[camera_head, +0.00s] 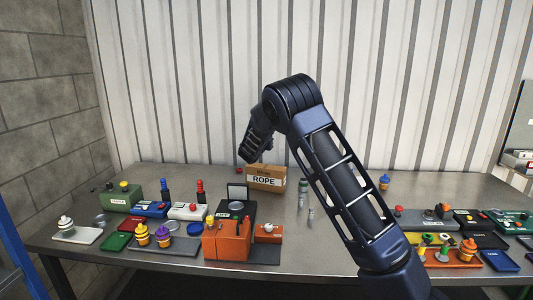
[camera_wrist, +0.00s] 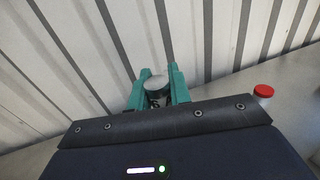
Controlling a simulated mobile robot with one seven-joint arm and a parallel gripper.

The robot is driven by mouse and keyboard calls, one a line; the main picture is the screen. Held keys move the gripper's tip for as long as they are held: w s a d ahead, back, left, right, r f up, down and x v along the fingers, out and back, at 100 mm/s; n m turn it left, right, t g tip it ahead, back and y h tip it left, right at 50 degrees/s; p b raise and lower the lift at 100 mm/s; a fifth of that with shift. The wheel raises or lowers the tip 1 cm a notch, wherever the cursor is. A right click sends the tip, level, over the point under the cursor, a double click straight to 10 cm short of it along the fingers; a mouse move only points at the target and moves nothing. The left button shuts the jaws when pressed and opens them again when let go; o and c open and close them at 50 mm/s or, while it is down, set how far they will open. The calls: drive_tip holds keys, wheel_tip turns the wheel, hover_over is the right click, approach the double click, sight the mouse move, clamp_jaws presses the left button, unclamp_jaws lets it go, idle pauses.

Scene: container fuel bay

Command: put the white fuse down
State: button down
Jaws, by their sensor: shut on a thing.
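The white fuse appears to be the round, pale grey-white end (camera_wrist: 157,83) between my teal fingers in the wrist view, with a dark part beneath it. My gripper (camera_wrist: 157,90) is shut on it. The fingers and the fuse cannot be made out there. Whether the fuse touches the table is not visible.
A red-capped jar (camera_wrist: 263,92) stands right of my gripper in the wrist view, near the corrugated wall (camera_wrist: 215,35). On the metal table (camera_head: 330,240), an orange box (camera_head: 227,243) and several trays crowd the left. The front middle is clear.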

wheel_tip(320, 180, up, 8)
hover_over(266, 165)
drive_tip(key=s, duration=0.3)
drive_tip(key=shift+w, duration=1.55)
drive_tip(key=f, duration=1.9)
drive_tip(key=shift+d+f, duration=0.15)
drive_tip(key=shift+d, duration=0.1)
drive_tip(key=shift+f, duration=0.1)
drive_tip(key=c, duration=1.3)
unclamp_jaws()
drive_tip(key=shift+s+a, duration=0.15)
drive_tip(key=shift+s, duration=0.15)
drive_tip(key=v, duration=1.1)
drive_tip(key=shift+s, duration=0.2)
